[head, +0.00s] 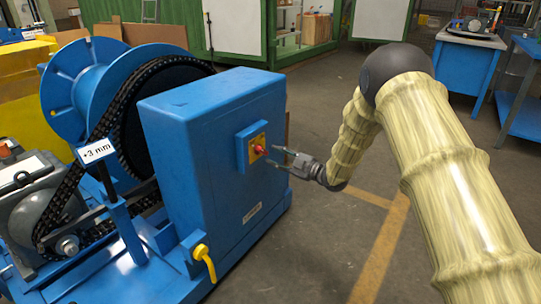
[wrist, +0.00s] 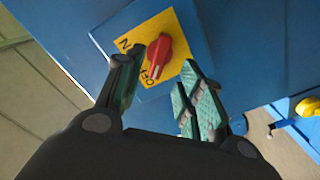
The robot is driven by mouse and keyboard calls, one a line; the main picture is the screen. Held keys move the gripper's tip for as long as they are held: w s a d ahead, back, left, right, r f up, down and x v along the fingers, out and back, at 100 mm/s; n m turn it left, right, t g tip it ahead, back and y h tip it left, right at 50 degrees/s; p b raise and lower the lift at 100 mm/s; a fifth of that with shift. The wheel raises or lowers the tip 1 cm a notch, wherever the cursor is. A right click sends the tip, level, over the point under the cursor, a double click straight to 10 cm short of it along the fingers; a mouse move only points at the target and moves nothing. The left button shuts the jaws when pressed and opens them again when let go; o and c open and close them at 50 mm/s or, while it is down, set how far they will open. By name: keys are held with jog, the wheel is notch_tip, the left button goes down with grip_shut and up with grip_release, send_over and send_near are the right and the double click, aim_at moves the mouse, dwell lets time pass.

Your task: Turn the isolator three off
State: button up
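The isolator is a red rotary knob (head: 259,149) on a yellow plate (head: 252,142), set in a blue box on the side of the blue cabinet (head: 215,125). In the wrist view the red knob (wrist: 160,56) shows between the fingertips, with a white mark near its lower end. The yellow plate (wrist: 180,28) carries "OFF" lettering by that end and a partly seen "N" at the left. My gripper (head: 271,155) is open in front of the knob; the wrist view also shows its spread fingers (wrist: 162,72). I cannot tell whether they touch the knob.
A yellow lever handle (head: 203,262) sticks out low on the cabinet's near side. The chain (head: 68,190) and wheel stand left of the cabinet, with a "+3 mm" tag (head: 96,151). The floor (head: 330,235) right of the cabinet is clear. A blue bench (head: 465,75) stands behind.

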jog(key=v, duration=0.7)
jog(key=shift+s+d, duration=0.25)
jog(key=s+d+f+m+h, duration=0.35)
jog(key=s+f+m, duration=0.35)
jog(key=f, duration=0.5)
jog(key=s+d+f+m+h, duration=0.2)
jog(key=s+f+m+h, duration=0.25)
jog(key=s+f, duration=0.65)
jog(key=s+d+f+m+g+h, duration=0.2)
jog(key=s+f, duration=0.2)
jog(key=s, duration=0.5)
jog(key=s+d+f+m+g+h, duration=0.1)
jog(key=s+f+m+g+h, duration=0.3)
jog(key=s, duration=0.6)
jog(key=s+d+f+m+g+y, duration=0.1)
jog(key=s+d+f, duration=0.1)
jog(key=s+f, duration=0.5)
jog(key=s+d+r+m+g+h, duration=0.1)
jog(key=s+r+g, duration=0.1)
jog(key=s, duration=0.6)
jog(key=s+d+r+m+g, duration=0.1)
jog(key=s+r+g, duration=0.1)
jog(key=s, duration=0.5)
notch_tip(320, 180, up, 28)
jog(key=p, duration=2.9)
jog(key=shift+h, duration=0.3)
